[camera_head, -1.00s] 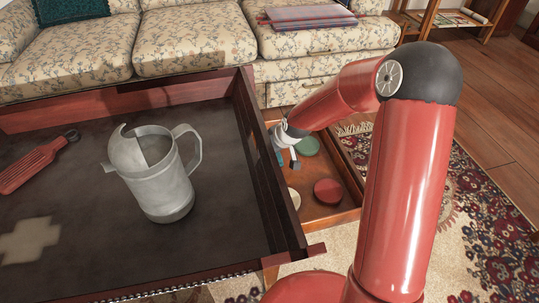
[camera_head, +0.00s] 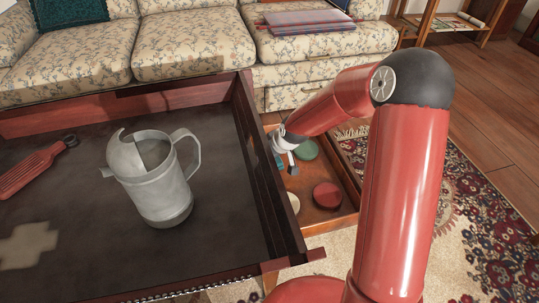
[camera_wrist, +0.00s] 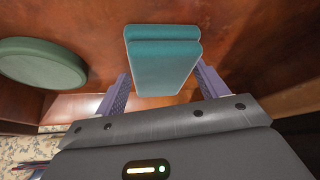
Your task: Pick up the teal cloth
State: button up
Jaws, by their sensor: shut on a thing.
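The teal cloth (camera_wrist: 165,50), a folded flat block with two layers showing, stands between the two fingers of my gripper (camera_wrist: 163,80) in the wrist view. The jaws are shut on it, one finger at each side. In the head view my gripper (camera_head: 290,166) is low inside the wooden tray at the right of the dark table. There the cloth (camera_head: 279,162) shows only as a small teal patch beside the gripper, mostly hidden.
A green round thing (camera_wrist: 42,63) lies left of the cloth; it also shows in the head view (camera_head: 307,149). A red round thing (camera_head: 327,195) lies nearer in the wooden tray (camera_head: 318,222). The dark table (camera_head: 85,215) with raised edges holds a metal jug (camera_head: 157,185).

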jog(key=shift+s+d+r, duration=0.15)
jog(key=shift+s+r, duration=0.05)
jog(key=shift+r, duration=0.05)
jog(key=shift+c, duration=0.7)
jog(key=s+d+r+p, duration=0.5)
jog(key=s+d+r, duration=0.1)
jog(key=s, duration=0.4)
jog(key=shift+d+r, duration=0.4)
jog(key=shift+r, duration=0.05)
jog(key=shift+s+d+r+p, duration=0.25)
jog(key=shift+s+d+p, duration=0.1)
jog(key=shift+s+p, duration=0.15)
